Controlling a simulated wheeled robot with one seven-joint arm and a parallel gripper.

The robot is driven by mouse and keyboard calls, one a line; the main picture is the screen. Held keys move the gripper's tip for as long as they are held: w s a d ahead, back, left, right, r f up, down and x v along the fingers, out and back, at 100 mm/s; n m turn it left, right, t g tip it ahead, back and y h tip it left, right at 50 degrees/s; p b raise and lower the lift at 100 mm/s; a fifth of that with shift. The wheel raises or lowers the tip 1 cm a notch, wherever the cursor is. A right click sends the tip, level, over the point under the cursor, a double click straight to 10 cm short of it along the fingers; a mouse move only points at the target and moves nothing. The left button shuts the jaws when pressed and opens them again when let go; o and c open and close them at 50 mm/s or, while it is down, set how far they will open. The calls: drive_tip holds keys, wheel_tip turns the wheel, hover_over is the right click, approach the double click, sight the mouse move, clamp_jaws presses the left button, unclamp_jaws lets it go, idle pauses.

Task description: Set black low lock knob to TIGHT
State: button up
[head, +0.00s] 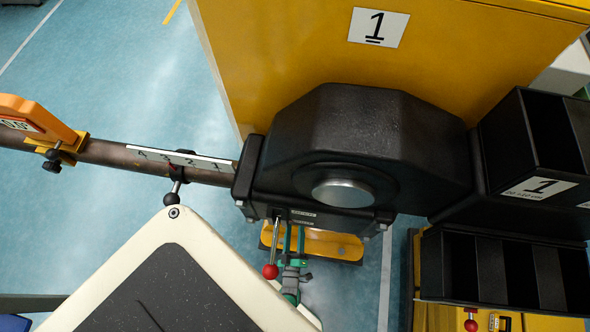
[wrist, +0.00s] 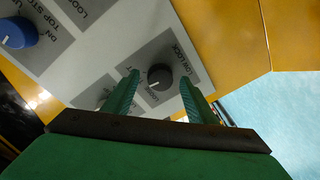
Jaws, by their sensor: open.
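The black low lock knob (wrist: 160,77) is in the wrist view, on a grey label plate marked LOW LOCK on a light panel. A white pointer line on the knob points to the lower left in the picture. In the head view the green gripper (head: 291,274) is partly hidden below the black housing, and the knob does not show.
A blue TOP STOP knob (wrist: 17,33) sits at the panel's upper left. In the head view, a red-tipped lever (head: 271,271) hangs beside my gripper. A black housing (head: 365,145) and yellow cabinet (head: 290,50) stand above; black bins (head: 505,265) are at right.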

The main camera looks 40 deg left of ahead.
drive_tip(key=shift+w+a, duration=0.3)
drive_tip(key=shift+w, duration=0.05)
drive_tip(key=c, duration=1.1)
drive_tip(key=shift+o, duration=0.2)
drive_tip(key=shift+s+f+m+t, duration=0.1)
drive_tip(key=shift+m+t, duration=0.05)
drive_tip(key=shift+m, duration=1.7)
drive_tip(key=shift+f+m+t, duration=0.1)
drive_tip(key=shift+m+t, duration=0.05)
drive_tip(key=shift+m, duration=1.7)
